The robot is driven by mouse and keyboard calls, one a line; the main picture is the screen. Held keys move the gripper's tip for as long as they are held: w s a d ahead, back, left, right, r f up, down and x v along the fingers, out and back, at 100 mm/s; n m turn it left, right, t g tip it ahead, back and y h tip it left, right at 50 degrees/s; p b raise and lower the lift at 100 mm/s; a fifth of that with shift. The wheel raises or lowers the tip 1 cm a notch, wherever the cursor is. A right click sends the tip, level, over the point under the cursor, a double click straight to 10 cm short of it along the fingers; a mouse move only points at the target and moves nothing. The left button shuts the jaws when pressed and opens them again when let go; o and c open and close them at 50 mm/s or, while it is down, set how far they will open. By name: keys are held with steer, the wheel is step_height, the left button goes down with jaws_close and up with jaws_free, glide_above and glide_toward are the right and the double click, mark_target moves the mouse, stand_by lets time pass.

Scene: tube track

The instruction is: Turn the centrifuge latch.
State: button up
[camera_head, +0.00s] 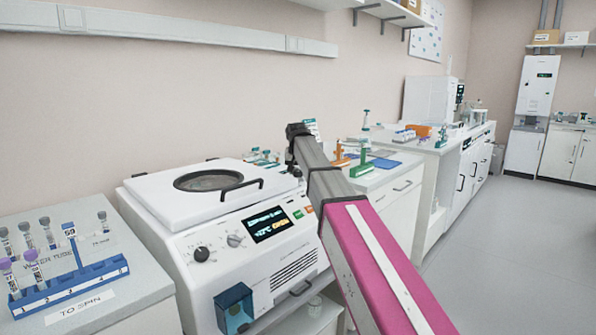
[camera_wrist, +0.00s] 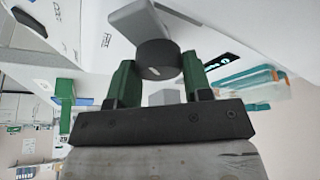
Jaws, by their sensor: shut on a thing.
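The centrifuge (camera_head: 215,240) is a white machine with a lit display (camera_head: 268,224) and dials on its front. Its white lid (camera_head: 155,189), with a round window and a black handle, lies down on top. In the wrist view, my gripper (camera_wrist: 159,66) has its green fingers on either side of the latch (camera_wrist: 155,54), a dark round knob with a grey lever, and is shut on it. In the head view, my arm reaches to the right side of the centrifuge, and the fingers and latch are hidden there.
A blue rack (camera_head: 70,280) with several capped tubes stands on the left bench. A blue box (camera_head: 234,308) is at the centrifuge's front. Counters with pipettes (camera_head: 364,160) and an orange item run behind to the right. The floor at right is clear.

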steer(key=m+h, duration=0.1)
steer(key=m, duration=0.1)
steer(key=m+h, duration=0.1)
steer(key=m, duration=0.2)
steer(key=shift+m+g, duration=0.3)
steer(key=shift+g, duration=0.1)
steer(key=m+g+h, duration=0.1)
steer(key=m, duration=0.3)
steer(key=shift+m, duration=0.4)
steer(key=shift+g, duration=0.3)
steer(key=o, duration=0.9)
steer(key=v, duration=1)
steer(key=shift+s+a+r, duration=0.1)
steer(key=shift+a+r, duration=0.2)
steer(key=shift+a, duration=0.05)
